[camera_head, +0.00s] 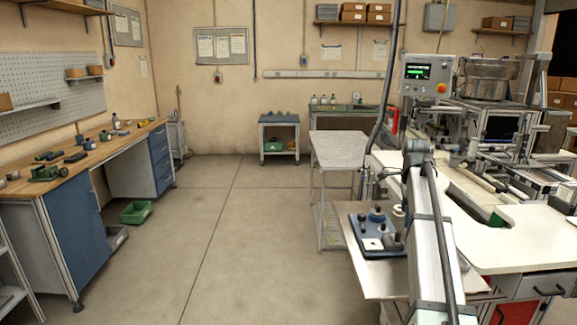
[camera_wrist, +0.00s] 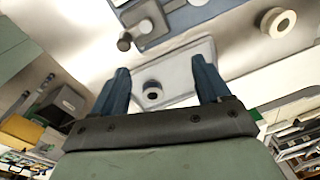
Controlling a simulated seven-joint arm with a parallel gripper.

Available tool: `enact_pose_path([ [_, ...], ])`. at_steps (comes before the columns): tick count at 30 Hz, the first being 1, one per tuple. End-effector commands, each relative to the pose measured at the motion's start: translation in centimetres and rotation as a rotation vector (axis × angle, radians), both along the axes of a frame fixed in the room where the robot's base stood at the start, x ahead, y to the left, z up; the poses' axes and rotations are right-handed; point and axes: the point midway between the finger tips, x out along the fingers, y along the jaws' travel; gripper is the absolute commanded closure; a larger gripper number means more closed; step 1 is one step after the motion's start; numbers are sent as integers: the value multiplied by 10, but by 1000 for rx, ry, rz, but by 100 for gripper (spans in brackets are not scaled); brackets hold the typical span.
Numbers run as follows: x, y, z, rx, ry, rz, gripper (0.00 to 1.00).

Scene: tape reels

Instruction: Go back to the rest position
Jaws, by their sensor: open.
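My gripper (camera_wrist: 161,68) is open in the wrist view, with its two blue fingers spread wide apart. A small dark ring-shaped piece with a pale centre (camera_wrist: 153,91) shows between the fingers, on a light grey plate (camera_wrist: 180,66). No finger appears to touch it, and I cannot tell its distance. A cream reel with a dark centre (camera_wrist: 278,22) lies to the right. In the head view, my arm stands in the right foreground; my gripper cannot be made out there.
A blue board (camera_head: 365,229) with dark knobs and a white square sits on a metal table (camera_head: 385,278) left of my arm. A white worktop (camera_head: 525,240) and machine (camera_head: 490,125) lie to the right. A wooden workbench (camera_head: 90,160) stands left. The middle floor is clear.

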Motion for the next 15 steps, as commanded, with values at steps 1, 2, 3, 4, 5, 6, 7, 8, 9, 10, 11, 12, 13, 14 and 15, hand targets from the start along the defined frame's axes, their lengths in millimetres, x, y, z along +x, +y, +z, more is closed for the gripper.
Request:
enact_pose_path([
  [1, 9, 23, -4, -12, -14, 19, 24],
  [2, 14, 34, -6, -20, -25, 25, 24],
  [3, 20, 50, -8, -28, -37, 38, 24],
  [4, 24, 62, -10, -35, -47, 45, 24],
  [5, 28, 74, -11, -41, -58, 53, 24],
  [6, 34, 89, -13, -49, -72, 65, 24],
  [7, 37, 101, -15, -56, -83, 73, 24],
  [8, 41, 114, -17, -60, -93, 81, 24],
  [9, 45, 129, -19, -66, -107, 93, 24],
  [10, 48, 141, -22, -71, -116, 103, 24],
  [11, 51, 153, -25, -75, -125, 114, 24],
  [12, 53, 167, -29, -81, -135, 126, 24],
  [13, 55, 178, -32, -85, -143, 137, 24],
  [14, 57, 188, -37, -89, -151, 149, 24],
  [15, 58, 202, -44, -92, -157, 168, 24],
])
